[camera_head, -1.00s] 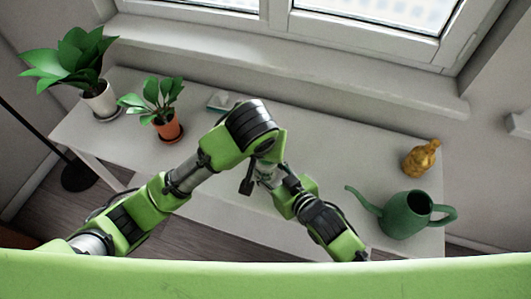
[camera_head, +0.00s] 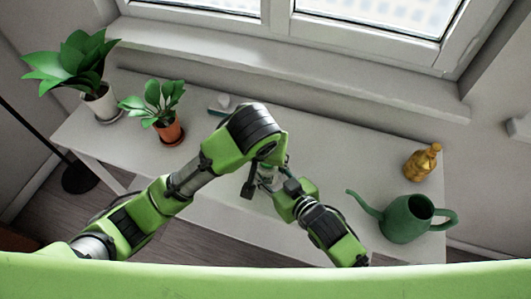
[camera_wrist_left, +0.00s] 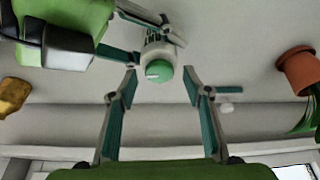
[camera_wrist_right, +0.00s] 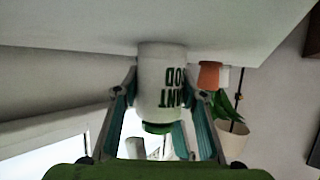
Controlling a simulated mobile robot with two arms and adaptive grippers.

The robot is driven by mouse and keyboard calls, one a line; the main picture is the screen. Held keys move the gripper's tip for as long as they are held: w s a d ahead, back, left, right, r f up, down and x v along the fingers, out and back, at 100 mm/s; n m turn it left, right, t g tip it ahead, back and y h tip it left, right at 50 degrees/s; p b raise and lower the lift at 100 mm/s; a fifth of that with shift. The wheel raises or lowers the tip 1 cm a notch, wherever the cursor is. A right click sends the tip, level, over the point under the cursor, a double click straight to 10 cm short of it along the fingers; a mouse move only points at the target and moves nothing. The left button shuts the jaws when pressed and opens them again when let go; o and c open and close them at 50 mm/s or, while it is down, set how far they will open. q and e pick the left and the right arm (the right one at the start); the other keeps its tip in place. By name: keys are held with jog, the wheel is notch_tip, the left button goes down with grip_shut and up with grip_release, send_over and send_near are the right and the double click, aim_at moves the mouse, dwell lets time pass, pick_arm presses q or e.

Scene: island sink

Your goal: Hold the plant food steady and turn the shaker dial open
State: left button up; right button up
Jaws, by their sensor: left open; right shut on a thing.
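The plant food shaker is a white canister (camera_wrist_right: 162,75) with dark green lettering. Its round green dial (camera_wrist_left: 160,72) faces my left wrist camera. My right gripper (camera_wrist_right: 160,72) is shut on the canister's body, one finger on each side; its fingers also show beside the canister in the left wrist view. My left gripper (camera_wrist_left: 159,72) is open, with its two fingertips on either side of the dial and gaps visible between them and it. In the head view my arms hide the shaker and most of both grippers.
A green watering can (camera_head: 405,218) and an amber bottle (camera_head: 422,162) stand at the right of the white table (camera_head: 350,150). Two potted plants (camera_head: 172,132) (camera_head: 100,103) stand at the left. A small white object (camera_head: 223,101) lies near the back, by the window.

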pick_arm(q)
jog(key=v, duration=1.1)
jog(key=shift+r, duration=0.25)
jog(key=shift+s+a, duration=0.1)
pick_arm(e)
jog(key=o, duration=1.3)
jog(key=shift+s+d, duration=0.1)
